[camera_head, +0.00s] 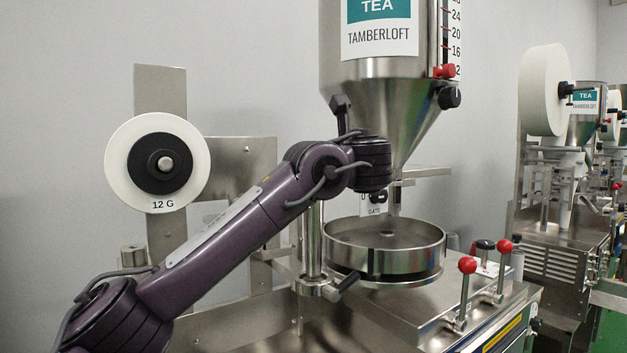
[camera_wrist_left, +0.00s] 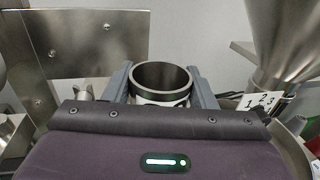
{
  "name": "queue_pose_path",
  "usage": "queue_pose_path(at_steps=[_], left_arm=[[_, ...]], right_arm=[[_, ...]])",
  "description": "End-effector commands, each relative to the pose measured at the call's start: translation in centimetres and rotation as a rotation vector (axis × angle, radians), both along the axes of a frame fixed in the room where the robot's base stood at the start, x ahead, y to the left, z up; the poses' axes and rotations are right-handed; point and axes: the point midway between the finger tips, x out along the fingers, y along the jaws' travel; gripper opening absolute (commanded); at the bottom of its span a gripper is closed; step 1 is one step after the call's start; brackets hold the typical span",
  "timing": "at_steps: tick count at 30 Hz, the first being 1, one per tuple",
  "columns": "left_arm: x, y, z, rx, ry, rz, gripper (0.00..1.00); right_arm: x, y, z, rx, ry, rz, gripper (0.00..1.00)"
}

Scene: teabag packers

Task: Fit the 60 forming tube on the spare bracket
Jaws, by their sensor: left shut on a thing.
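In the left wrist view my left gripper (camera_wrist_left: 160,70) is shut on a metal tube (camera_wrist_left: 162,76). The tube is an open-topped, hollow steel cylinder, held upright between the two grey fingers. A white band with dark marks circles it low down; the marks cannot be read, so I cannot confirm the 60. In the head view my left arm reaches up and across the packer, and its gripper and the tube are hidden behind the wrist. I cannot pick out the spare bracket with certainty. My right gripper is in neither view.
The steel hopper (camera_head: 390,100) hangs above a round metal pan (camera_head: 384,248). A paper reel (camera_head: 128,150) marked 12 G stands at left. Red-knobbed levers (camera_head: 467,265) rise at the front right. A steel plate (camera_wrist_left: 90,42) and a numbered dial plate (camera_wrist_left: 262,100) flank the tube.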

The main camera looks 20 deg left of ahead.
Motion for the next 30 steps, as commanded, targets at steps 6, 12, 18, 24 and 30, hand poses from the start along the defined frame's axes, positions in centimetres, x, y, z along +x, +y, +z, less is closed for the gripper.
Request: queue_pose_path(at_steps=[6, 12, 18, 24, 30], left_arm=[[-0.1, -0.1, 1.6, -0.001, -0.002, -0.001, 0.00], [-0.1, -0.1, 2.6, 0.000, -0.001, -0.001, 0.00], [-0.1, 0.0, 3.6, -0.002, -0.003, -0.001, 0.00], [0.0, 0.0, 4.6, -0.002, -0.003, -0.001, 0.00], [0.0, 0.0, 5.3, 0.000, -0.001, -0.001, 0.00]], right_arm=[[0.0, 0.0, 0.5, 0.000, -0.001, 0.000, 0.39], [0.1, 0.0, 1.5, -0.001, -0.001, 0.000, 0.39], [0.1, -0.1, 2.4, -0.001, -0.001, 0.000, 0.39], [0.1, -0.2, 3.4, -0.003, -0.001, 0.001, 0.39], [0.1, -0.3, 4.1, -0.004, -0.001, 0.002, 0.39]])
